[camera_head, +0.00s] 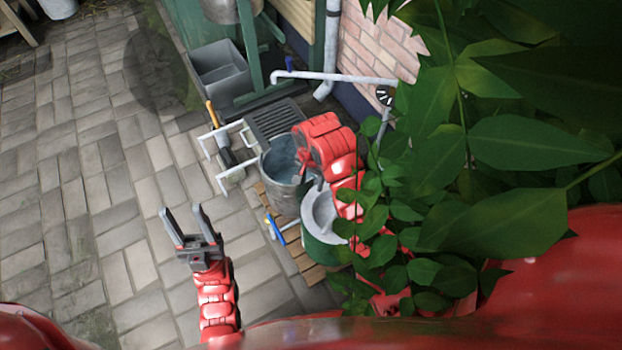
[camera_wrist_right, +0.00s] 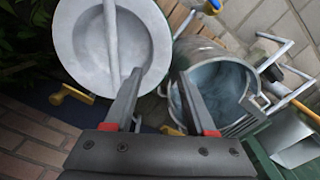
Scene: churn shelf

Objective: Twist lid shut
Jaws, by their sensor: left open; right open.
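The grey round lid (camera_head: 319,212) sits on the green churn (camera_head: 322,252), partly hidden by my right arm and leaves. In the right wrist view, the lid (camera_wrist_right: 82,42) shows a raised bar across its middle. My right gripper (camera_wrist_right: 158,76) is open and empty, its fingers pointing between the lid and the metal bucket. One finger overlaps the lid's rim in the picture; I cannot tell whether it touches. In the head view, the right gripper's tips are mostly hidden by the arm. My left gripper (camera_head: 181,212) is open and empty above the paving, left of the churn.
A galvanised bucket (camera_head: 281,165) stands just behind the churn on a wooden slatted base (camera_head: 304,267). A blue-handled tool (camera_head: 290,227), white pipe frame (camera_head: 222,150) and grey bins (camera_head: 218,78) are nearby. Leaves (camera_head: 520,150) block the right side.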

